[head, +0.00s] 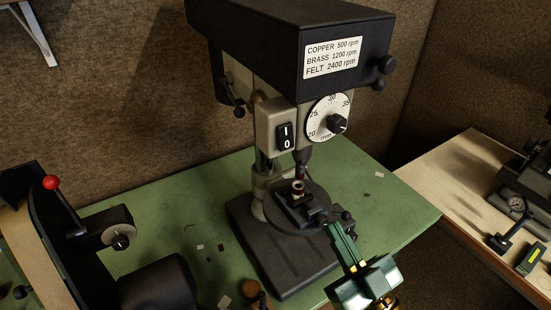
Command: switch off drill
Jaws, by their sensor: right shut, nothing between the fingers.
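The drill (262,40) is a bench drill press with a dark head, standing on a green bench. Its switch (285,137) is a black rocker marked I above 0, in a pale box on the drill's front. I cannot tell which side of the rocker is pressed in. My right gripper (334,230) is green and shut, with nothing between its fingers. Its tips are beside the drill's table, below and to the right of the switch, well apart from it. My left gripper is not in view.
A small vise (297,210) on the drill's table holds a small brownish part under the chuck. A dial (328,118) with a black knob sits right of the switch. A dark machine with a red ball knob (51,183) stands at left. Small scraps lie on the green bench (400,205).

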